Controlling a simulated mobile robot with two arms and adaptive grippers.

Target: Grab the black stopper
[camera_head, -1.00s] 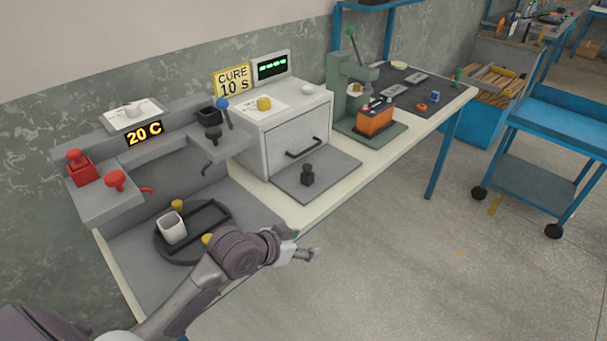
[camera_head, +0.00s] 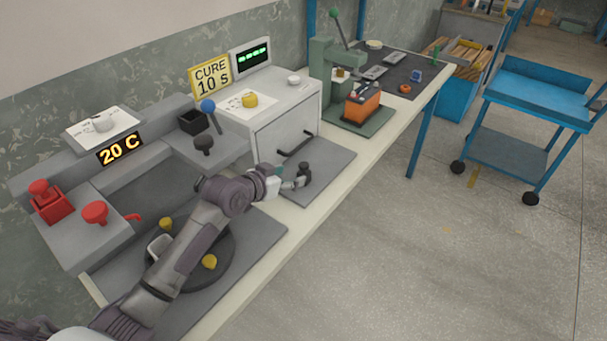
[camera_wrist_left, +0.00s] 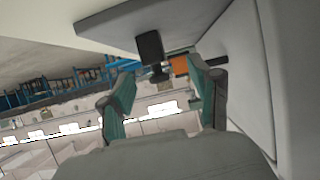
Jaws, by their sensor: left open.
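A black stopper (camera_head: 304,172) stands upright on the grey plate (camera_head: 335,158) in front of the white oven. In the left wrist view, where the scene appears turned over, the stopper (camera_wrist_left: 150,47) shows ahead of the fingertips, close to the gap between them. My left gripper (camera_head: 291,183) is open and empty, just left of the stopper in the head view. Its two fingers also show spread in the wrist view (camera_wrist_left: 160,78). Whether a fingertip touches the stopper I cannot tell. Another dark knob-shaped piece (camera_head: 204,145) sits on the left station's grey shelf. My right gripper is not in view.
The white oven (camera_head: 283,118) with its black handle stands just behind the plate. A green press (camera_head: 326,80) and an orange battery block (camera_head: 362,103) stand to the right. My left arm crosses over the dark round tray (camera_head: 228,268). Open floor lies in front of the bench.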

